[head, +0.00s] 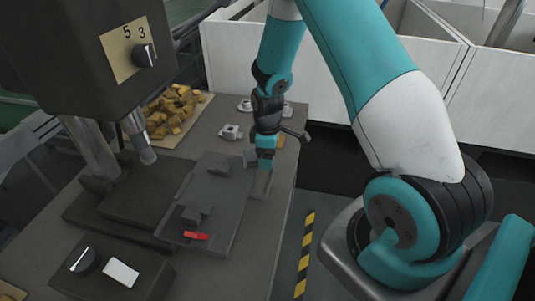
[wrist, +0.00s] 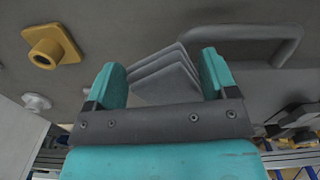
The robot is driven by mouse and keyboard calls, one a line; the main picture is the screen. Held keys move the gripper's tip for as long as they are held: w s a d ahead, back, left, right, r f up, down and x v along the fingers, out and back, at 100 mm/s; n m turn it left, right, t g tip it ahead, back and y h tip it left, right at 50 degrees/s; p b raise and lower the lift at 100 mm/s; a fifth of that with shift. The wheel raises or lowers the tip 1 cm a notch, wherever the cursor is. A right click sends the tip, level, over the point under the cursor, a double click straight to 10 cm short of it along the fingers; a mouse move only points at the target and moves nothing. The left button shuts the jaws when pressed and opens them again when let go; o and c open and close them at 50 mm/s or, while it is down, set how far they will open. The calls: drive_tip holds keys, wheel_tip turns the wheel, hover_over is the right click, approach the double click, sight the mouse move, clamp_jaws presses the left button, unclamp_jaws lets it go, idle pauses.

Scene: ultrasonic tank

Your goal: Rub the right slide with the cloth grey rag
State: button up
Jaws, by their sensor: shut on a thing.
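My gripper (head: 265,166) points down at the right end of the dark machine plate, near the table's right edge. In the wrist view its two teal fingers (wrist: 163,80) stand either side of a folded grey cloth rag (wrist: 160,75), and it is shut on the rag. In the head view a grey piece, likely the rag (head: 261,184), shows below the fingers. A flat grey machine plate (head: 222,222) lies left of the gripper and carries small raised blocks. I cannot tell which part is the right slide, or whether the rag touches it.
A red piece (head: 196,236) lies on the plate's front part. The dark machine head (head: 85,50) overhangs at the left. Brass-coloured pieces (head: 172,112) are heaped at the back. A yellow flanged part (wrist: 52,47) and a grey handle (wrist: 245,33) show in the wrist view.

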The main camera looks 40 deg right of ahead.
drive_tip(key=shift+r+p, duration=2.15)
drive_tip(key=shift+r, duration=0.8)
drive_tip(key=shift+r, duration=0.1)
drive_tip(key=shift+a+r+p, duration=0.1)
drive_tip(key=shift+r+p, duration=1.1)
drive_tip(key=shift+r, duration=0.3)
drive_tip(key=shift+f, duration=0.15)
